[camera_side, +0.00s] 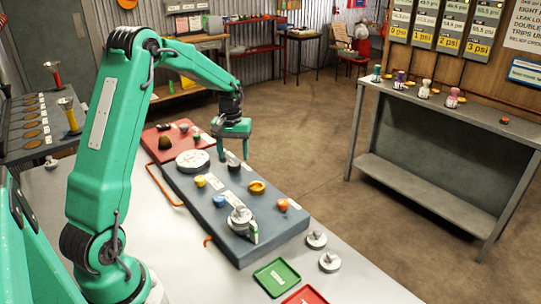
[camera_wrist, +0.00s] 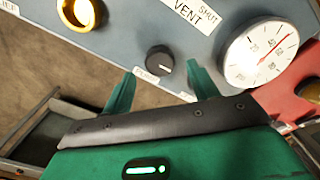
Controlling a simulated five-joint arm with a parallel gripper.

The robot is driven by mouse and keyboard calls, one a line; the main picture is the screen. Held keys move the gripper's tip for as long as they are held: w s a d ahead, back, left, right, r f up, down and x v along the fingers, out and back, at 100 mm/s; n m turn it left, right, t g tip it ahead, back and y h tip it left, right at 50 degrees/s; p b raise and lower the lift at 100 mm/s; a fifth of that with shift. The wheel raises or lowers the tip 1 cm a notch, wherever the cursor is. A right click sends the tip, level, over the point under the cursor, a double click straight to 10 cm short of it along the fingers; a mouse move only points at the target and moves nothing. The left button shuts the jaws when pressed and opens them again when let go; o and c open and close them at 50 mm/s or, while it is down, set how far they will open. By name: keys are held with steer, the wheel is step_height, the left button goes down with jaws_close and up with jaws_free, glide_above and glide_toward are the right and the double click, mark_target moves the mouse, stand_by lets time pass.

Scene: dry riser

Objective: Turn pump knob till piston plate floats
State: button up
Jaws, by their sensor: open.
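A black round knob (camera_side: 234,166) stands on the blue-grey panel (camera_side: 188,185), just below my gripper (camera_side: 234,155).
A white dial gauge (camera_side: 192,161) sits close beside the knob; its red needle shows in the wrist view (camera_wrist: 262,55). A yellow ring (camera_side: 257,187), yellow knob (camera_side: 200,181), blue knob (camera_side: 220,201) and orange knob (camera_side: 282,205) share the panel. Loose silver weights (camera_side: 330,262) and a green tray (camera_side: 277,277) lie nearby.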

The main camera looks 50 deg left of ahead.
mark_target(234, 163)
steer(key=shift+f, duration=1.7)
steer(key=c, duration=1)
